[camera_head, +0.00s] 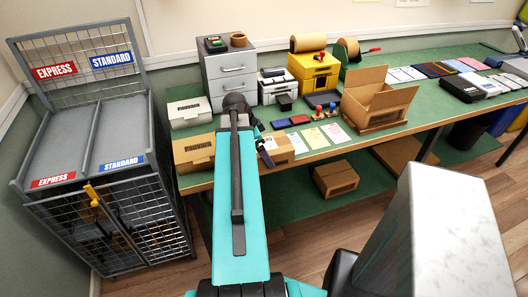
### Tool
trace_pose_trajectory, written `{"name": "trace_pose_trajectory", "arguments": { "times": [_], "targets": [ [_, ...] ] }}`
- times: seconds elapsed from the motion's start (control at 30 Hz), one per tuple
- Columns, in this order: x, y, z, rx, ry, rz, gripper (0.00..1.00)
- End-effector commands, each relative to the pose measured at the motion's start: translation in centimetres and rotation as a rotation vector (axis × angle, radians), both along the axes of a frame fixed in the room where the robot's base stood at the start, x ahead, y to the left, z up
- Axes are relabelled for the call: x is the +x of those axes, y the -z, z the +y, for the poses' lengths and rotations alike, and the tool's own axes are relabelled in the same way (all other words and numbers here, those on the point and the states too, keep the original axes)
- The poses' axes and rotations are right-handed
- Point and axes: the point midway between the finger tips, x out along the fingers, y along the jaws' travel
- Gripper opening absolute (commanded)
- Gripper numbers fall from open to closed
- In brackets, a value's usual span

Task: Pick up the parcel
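A brown cardboard parcel (194,150) lies on the green tabletop (421,112) at the front left edge. My teal arm crosses in front of it and hides its middle; brown cardboard also shows to the right of the arm. My gripper (266,157) points down from the dark wrist, just right of the arm and in front of that right-hand cardboard. Its fingers are small and dark, so I cannot tell whether they are open or touching the parcel. A paler box (190,112) with dark print lies behind the brown parcel.
A wire cage with EXPRESS and STANDARD signs (111,59) stands at left. An open carton (377,100), grey drawers (231,75), stamps, paper sheets and several phones occupy the table. A closed box (335,180) sits on the lower shelf (290,206).

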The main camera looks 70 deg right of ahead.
Motion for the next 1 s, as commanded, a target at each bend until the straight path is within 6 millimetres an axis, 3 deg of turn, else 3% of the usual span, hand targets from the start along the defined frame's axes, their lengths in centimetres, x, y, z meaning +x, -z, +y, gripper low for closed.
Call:
{"name": "trace_pose_trajectory", "arguments": {
  "times": [0.47, 1.0],
  "targets": [
    [0.0, -1.4, -0.1, -0.002, -0.001, 0.0, 0.58],
    [0.1, -7.3, -0.1, -0.003, -0.001, -0.001, 0.58]
  ]
}}
